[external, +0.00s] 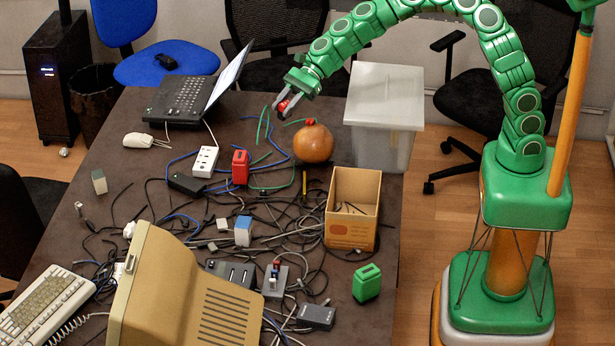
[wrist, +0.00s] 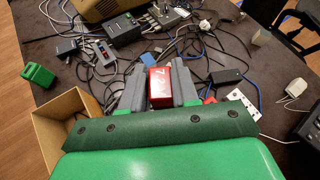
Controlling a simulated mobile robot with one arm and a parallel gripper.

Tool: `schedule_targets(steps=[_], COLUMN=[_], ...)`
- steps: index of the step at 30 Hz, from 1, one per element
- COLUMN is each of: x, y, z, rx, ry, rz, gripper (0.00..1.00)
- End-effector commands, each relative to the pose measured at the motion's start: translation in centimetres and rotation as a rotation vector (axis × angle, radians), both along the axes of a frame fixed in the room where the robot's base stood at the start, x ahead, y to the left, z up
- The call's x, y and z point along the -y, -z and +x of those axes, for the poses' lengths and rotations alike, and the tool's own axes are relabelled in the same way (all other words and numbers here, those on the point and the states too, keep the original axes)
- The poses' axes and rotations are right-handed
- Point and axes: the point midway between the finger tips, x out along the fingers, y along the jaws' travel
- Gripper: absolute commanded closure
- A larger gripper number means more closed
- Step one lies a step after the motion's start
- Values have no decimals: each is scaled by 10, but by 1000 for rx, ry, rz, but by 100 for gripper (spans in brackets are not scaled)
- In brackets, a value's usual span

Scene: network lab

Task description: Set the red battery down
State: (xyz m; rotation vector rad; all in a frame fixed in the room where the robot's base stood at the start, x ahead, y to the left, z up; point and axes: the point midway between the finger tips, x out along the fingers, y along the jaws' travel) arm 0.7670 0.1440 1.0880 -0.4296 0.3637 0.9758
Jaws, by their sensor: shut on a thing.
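My gripper (external: 283,106) is shut on a red battery (wrist: 161,88). In the wrist view its grey fingers (wrist: 157,76) lie on either side of the battery, which bears the marking 7.2. In the external view the held battery (external: 286,104) is a small red patch, mostly hidden by the fingers. It is held above the far part of the dark table (external: 130,190), left of a round orange-brown object (external: 313,144). A second red block (external: 240,167) stands on the table, nearer the camera; it shows partly in the wrist view (wrist: 208,99).
Tangled cables cover the table's middle. A cardboard box (external: 340,231), a clear bin (external: 383,145), a white power strip (external: 205,162), a blue-white block (external: 243,232), a green battery (external: 366,283), a laptop (external: 180,99) and a beige monitor (external: 180,290) stand around. The table's left side has bare patches.

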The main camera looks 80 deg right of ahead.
Motion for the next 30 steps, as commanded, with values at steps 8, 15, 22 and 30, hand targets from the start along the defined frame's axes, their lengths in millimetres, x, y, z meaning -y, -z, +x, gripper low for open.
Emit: schedule_targets(steps=[8,15,22,30], x=[-36,-58,-70,-78], y=[-4,-10,-12,-2], z=[-13,-29,-39,-48], rx=[-28,-45,-57,-71], ry=[-234,-394,-492,-563], rz=[14,20,20,25], gripper=[100,100,100,100])
